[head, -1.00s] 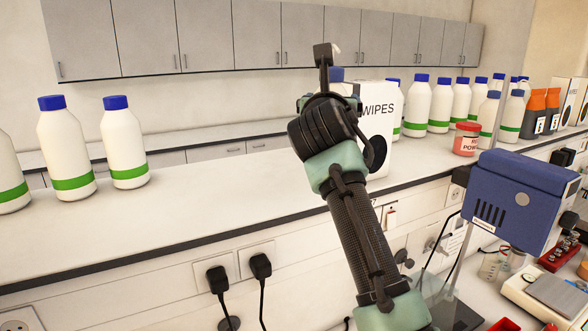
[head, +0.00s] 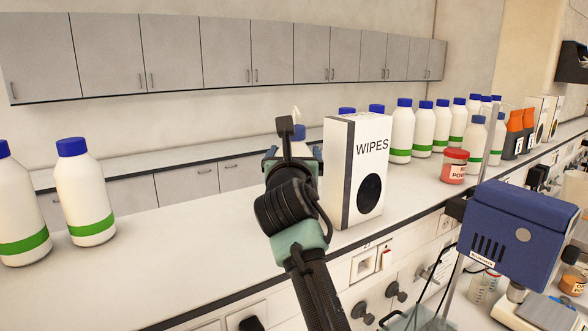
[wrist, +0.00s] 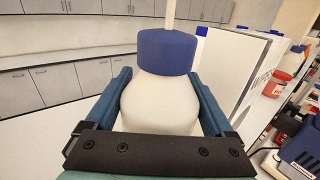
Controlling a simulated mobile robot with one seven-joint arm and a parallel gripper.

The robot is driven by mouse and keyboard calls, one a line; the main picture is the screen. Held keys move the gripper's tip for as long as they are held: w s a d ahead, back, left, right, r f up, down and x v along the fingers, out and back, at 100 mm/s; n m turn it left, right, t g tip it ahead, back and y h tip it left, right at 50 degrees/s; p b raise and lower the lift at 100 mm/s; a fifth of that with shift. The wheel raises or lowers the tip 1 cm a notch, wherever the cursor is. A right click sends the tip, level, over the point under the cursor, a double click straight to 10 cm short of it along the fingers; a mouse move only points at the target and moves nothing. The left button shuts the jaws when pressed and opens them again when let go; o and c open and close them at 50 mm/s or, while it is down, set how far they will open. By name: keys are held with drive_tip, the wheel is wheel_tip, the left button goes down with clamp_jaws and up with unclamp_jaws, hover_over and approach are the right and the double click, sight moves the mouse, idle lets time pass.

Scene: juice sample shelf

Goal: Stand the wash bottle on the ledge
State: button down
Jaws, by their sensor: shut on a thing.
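The wash bottle has a white rounded body (wrist: 160,108), a blue cap and a pale tube rising from it. My gripper (head: 292,160) is shut on it, with one blue-green finger on each side of the body in the wrist view. In the head view only its blue cap (head: 299,132) and the tip of its spout show; my gripper and arm hide the rest. The ledge (head: 190,262) is a long white shelf. The bottle is over or on it, just left of the WIPES box; its base is hidden, so I cannot tell whether it touches.
The WIPES box (head: 360,170) stands close to the right of my gripper. Two green-banded bottles (head: 85,190) stand at the left, with free ledge between. More bottles (head: 402,130) and a red-lidded jar (head: 454,166) stand to the right. A blue device (head: 515,235) is in front, below.

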wheel_tip(320, 180, down, 4)
drive_tip(key=shift+s+r+p, duration=0.1)
drive_tip(key=shift+r+p, duration=0.15)
drive_tip(key=shift+p, duration=0.45)
drive_tip(key=shift+f, duration=0.1)
unclamp_jaws()
drive_tip(key=shift+s+d, duration=0.1)
drive_tip(key=shift+s, duration=0.05)
